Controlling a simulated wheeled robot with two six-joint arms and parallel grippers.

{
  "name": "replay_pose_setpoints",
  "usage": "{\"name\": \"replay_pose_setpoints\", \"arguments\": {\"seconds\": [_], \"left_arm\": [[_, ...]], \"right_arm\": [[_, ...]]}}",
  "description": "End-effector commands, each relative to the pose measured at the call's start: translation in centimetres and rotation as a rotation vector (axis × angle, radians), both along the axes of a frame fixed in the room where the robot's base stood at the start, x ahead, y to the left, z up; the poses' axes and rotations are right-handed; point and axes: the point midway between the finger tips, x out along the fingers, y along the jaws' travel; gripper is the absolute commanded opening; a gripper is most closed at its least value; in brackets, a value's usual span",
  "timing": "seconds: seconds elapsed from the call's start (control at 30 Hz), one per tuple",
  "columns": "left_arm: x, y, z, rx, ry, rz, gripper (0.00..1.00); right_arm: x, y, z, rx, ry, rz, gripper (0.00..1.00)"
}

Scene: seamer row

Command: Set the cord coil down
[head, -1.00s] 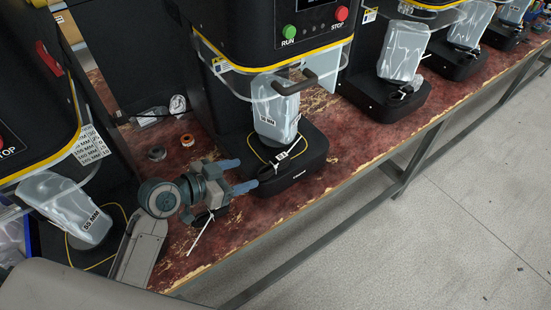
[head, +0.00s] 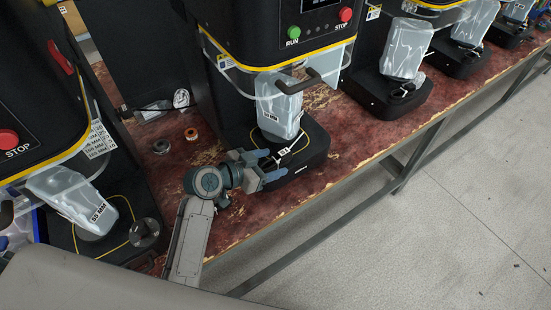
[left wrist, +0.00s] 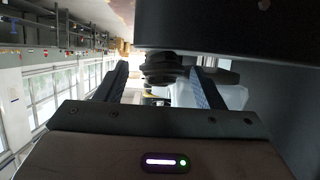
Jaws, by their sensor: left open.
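The cord coil, a dark bundle with a white tag (head: 285,150), sits on the black base (head: 310,160) of the middle machine, in front of a clear-wrapped part. My left gripper (head: 267,164) is open, with its blue fingertips over the front left of that base, close to the coil. In the left wrist view a dark ribbed bundle that looks like the coil (left wrist: 163,66) shows between the two fingers, at or just beyond their tips. I cannot tell whether they touch it. My right gripper is not in view.
An orange-brown ring (head: 191,134) and a small grey round piece (head: 161,146) lie on the worn red bench (head: 345,135). Another machine's base with a wrapped part (head: 75,200) stands at left. More machines stand at right. The bench's front edge drops to the floor.

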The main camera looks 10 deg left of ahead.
Motion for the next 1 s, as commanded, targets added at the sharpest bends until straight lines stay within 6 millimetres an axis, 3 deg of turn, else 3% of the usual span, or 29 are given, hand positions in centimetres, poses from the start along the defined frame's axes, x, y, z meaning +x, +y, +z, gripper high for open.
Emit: {"name": "replay_pose_setpoints", "arguments": {"seconds": [0.13,0.4,0.7,1.0], "left_arm": [[1.21,-1.01,-0.62,0.0,0.001,0.0,0.62],[1.4,-1.17,-0.84,0.002,0.0,0.001,0.62],[1.39,-1.16,-0.78,0.001,-0.001,0.001,0.05],[1.41,-1.15,-0.53,0.0,-0.002,0.001,0.04]], "right_arm": [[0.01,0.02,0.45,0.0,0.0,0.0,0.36],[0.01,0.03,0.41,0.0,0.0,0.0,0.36],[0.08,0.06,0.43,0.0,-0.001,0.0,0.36],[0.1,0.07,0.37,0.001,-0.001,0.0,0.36]]}}
